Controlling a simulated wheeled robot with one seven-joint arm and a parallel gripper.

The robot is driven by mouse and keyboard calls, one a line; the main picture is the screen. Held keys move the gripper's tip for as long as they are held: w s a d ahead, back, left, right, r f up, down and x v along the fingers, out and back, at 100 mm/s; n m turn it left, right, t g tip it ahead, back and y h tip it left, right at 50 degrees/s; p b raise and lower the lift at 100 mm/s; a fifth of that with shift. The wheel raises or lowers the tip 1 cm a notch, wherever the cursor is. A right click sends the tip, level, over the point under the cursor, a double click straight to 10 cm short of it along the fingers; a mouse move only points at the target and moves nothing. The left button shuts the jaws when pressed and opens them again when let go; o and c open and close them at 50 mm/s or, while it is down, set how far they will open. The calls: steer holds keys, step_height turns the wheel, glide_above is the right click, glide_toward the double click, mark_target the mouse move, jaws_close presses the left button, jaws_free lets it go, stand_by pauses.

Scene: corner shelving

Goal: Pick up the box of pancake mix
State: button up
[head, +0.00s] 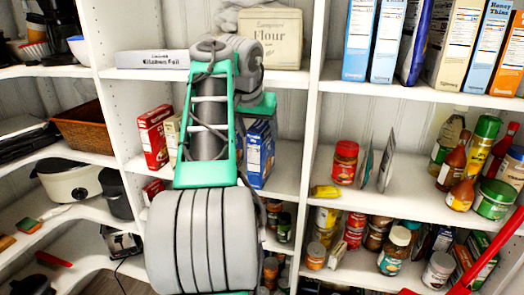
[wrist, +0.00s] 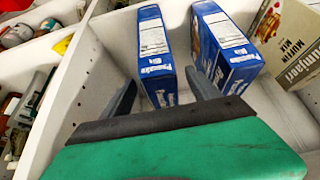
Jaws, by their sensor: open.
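Two blue boxes with white label panels stand upright on a shelf in the wrist view: a left blue box (wrist: 154,55) and a right blue box (wrist: 226,48). A blue box (head: 261,153) also shows in the head view, right of my arm on the middle shelf. My gripper (wrist: 161,80) is open. The left blue box stands between its fingers, with the right finger near the gap between the two boxes. I cannot tell whether either finger touches. In the head view my arm hides the gripper.
A tan muffin mix box (wrist: 288,38) stands right of the blue boxes. A red box (head: 153,137) is left of my arm. A shelf divider (wrist: 88,75) runs left of my gripper.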

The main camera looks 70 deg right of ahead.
steer(key=b+x, duration=0.1)
steer(key=x, duration=0.3)
steer(key=shift+d+f+b, duration=0.1)
steer(key=shift+f+b, duration=0.2)
steer(key=shift+f, duration=0.15)
steer(key=shift+c, duration=0.3)
jaws_close()
steer(key=shift+r, duration=0.1)
